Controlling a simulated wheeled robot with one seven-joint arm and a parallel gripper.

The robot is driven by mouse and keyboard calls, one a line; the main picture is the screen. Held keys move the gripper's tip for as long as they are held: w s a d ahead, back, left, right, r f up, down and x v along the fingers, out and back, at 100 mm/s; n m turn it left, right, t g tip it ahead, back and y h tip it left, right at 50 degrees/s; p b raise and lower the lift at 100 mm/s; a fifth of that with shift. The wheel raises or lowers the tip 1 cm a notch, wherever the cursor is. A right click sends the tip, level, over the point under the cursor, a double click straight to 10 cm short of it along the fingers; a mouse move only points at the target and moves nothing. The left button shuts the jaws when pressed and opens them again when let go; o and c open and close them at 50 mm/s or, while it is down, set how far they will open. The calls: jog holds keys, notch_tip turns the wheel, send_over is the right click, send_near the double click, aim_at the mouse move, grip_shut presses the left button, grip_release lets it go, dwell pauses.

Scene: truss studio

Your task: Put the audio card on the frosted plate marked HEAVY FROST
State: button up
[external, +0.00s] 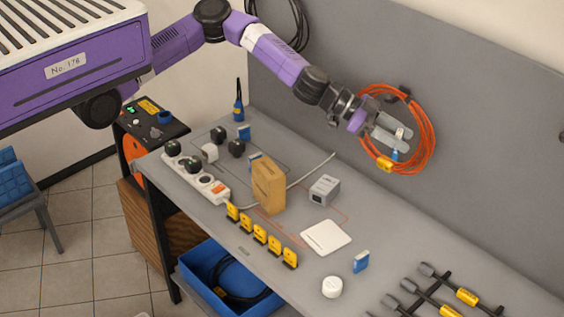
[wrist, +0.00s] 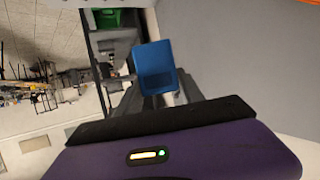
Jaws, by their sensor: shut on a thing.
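My gripper (external: 402,143) is raised above the workbench, in front of the grey back panel. It is shut on a small blue card (external: 395,155). In the wrist view the card (wrist: 155,66) stands up beyond the purple gripper body, its broad blue face showing; no label on it can be read. A pale square plate (external: 326,237) lies flat on the bench, below and to the left of my gripper. Its marking cannot be read, so I cannot tell whether it is the HEAVY FROST plate.
Other blue cards (external: 361,262) stand on the bench (external: 290,265). A brown box (external: 268,186), a grey device (external: 324,190), a white round puck (external: 332,287) and several yellow tags (external: 260,234) are around the plate. An orange cable coil (external: 427,125) hangs behind my gripper.

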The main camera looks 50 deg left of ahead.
aim_at(396, 160)
jog(key=shift+n+t+y, duration=0.3)
jog(key=shift+n+t, duration=0.3)
jog(key=s+d, duration=0.1)
jog(key=s+d+f, duration=0.1)
jog(key=s, duration=0.1)
jog(key=s+d+f, duration=0.1)
jog(key=s, duration=0.1)
jog(key=shift+s+d+f+b, duration=0.1)
jog(key=shift+f+b, duration=0.15)
jog(key=shift+b, duration=0.05)
jog(key=s+a+f+n+t+y+b, duration=0.1)
jog(key=s+a+f+n+t+y, duration=0.1)
jog(key=s+f, duration=0.6)
jog(key=s+a+f+n+t+y+b, duration=0.1)
jog(key=s+a+f+n+b, duration=0.1)
jog(key=s+f, duration=0.55)
jog(key=w+a+f+n+t+y+b, duration=0.1)
jog(key=w+a+f+n+t+y, duration=0.15)
jog(key=w+a+n+y, duration=0.95)
jog(key=shift+w+a+f+m+t+h+p, duration=0.25)
jog(key=shift+w+a+f+m+h, duration=0.6)
jog(key=shift+f, duration=2.45)
jog(key=shift+w+a+f+m+t+h+p, duration=0.1)
jog(key=shift+w+a+f+m+h+p, duration=0.55)
jog(key=shift+f, duration=2.65)
jog(key=shift+w+a+f+m+t+h+p, duration=0.2)
jog(key=shift+a+f+m, duration=0.95)
jog(key=shift+f, duration=2.15)
